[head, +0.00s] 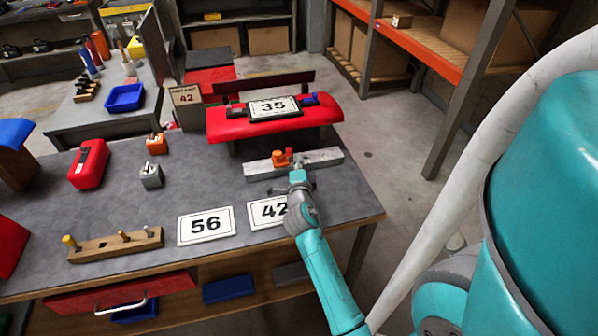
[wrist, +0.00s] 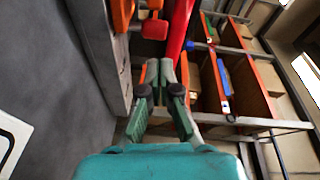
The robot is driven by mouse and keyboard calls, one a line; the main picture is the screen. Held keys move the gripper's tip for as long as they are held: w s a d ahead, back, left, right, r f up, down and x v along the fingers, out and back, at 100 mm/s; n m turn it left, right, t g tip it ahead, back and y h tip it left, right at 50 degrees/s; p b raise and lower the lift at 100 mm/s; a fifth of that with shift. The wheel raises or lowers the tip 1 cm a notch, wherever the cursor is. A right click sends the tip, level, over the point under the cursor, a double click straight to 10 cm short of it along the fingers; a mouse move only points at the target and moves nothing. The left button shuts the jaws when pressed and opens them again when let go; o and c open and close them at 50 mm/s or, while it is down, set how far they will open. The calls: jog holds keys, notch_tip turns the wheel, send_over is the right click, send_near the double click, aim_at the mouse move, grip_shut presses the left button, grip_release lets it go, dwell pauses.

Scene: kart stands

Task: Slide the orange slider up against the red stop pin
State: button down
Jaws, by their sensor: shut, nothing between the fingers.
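The orange slider (head: 279,158) sits on a light grey rail (head: 322,157) on the workbench. The red stop pin (head: 289,152) stands just right of it in the head view; I cannot tell whether they touch. The wrist view shows orange parts of the slider (wrist: 122,15) at the top edge, cut off, and a red piece (wrist: 154,29) that looks like the pin. My gripper (head: 296,176) is at the near side of the rail, close to the slider and pin. In the wrist view my gripper (wrist: 159,68) is shut and empty, its fingertips beside the rail.
A red padded piece (head: 226,125) with a "35" plate stands behind the rail. White cards "56" (head: 206,226) and "42" (head: 262,213) lie in front. A wooden peg block (head: 115,244) and red box (head: 88,164) are left.

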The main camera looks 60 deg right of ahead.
aim_at(289, 153)
jog(key=w, duration=0.3)
jog(key=shift+w+d+f, duration=0.1)
jog(key=shift+w+f, duration=0.05)
jog(key=shift+f, duration=0.1)
jog(key=shift+w+f, duration=0.1)
jog(key=shift+w, duration=0.45)
jog(key=shift+w, duration=0.1)
jog(key=shift+w+a, duration=0.3)
jog(key=shift+w, duration=0.1)
jog(key=shift+s, duration=0.1)
